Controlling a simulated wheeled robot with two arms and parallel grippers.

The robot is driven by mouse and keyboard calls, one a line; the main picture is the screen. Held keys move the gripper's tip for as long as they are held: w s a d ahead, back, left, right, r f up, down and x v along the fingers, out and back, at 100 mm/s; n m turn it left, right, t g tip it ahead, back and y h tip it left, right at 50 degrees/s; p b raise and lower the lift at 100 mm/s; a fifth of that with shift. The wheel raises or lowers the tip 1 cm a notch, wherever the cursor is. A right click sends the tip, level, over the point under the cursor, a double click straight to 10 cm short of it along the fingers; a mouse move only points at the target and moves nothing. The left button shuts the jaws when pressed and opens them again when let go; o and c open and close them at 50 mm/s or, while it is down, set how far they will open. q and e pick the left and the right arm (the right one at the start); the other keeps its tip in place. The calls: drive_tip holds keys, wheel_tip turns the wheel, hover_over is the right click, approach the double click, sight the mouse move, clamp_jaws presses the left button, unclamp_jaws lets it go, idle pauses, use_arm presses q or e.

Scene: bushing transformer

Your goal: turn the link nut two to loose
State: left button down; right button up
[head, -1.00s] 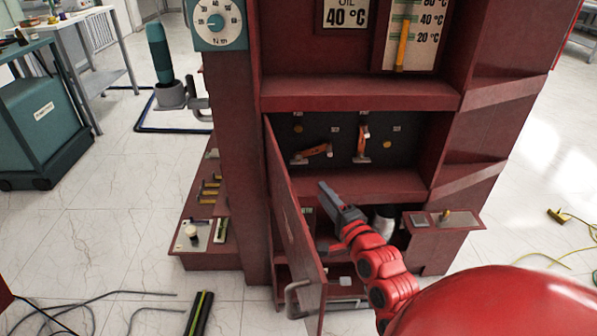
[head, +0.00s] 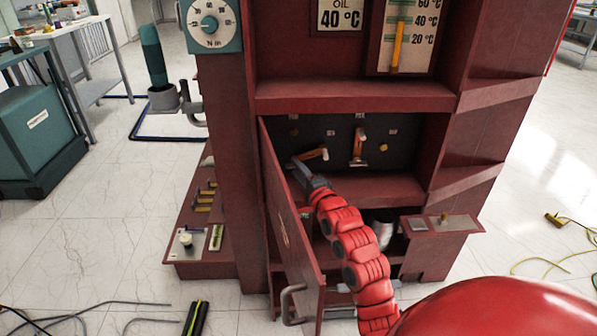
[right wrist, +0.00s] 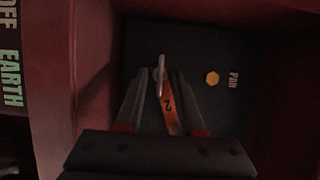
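Link two (right wrist: 169,108), an orange bar marked "2", shows in the right wrist view with a pale metal wing nut (right wrist: 160,68) at its upper end. In the head view this seems to be the tilted left link (head: 313,155) on the compartment's dark back panel. My right gripper (head: 301,165) reaches into the compartment just below that link's left end. In the right wrist view the gripper (right wrist: 162,76) is open, one finger on each side of the nut and link. I cannot tell whether the fingers touch the nut. My left gripper is not in view.
A second orange link (head: 359,147) stands upright to the right on the panel. A yellow hex stud (right wrist: 212,78) sits right of link two. The open cabinet door (head: 282,215) is close to the left of my right arm. The shelf (head: 385,188) lies below the panel.

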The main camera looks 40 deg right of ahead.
drive_tip(key=shift+s, duration=0.1)
clamp_jaws()
drive_tip(key=shift+r, duration=0.1)
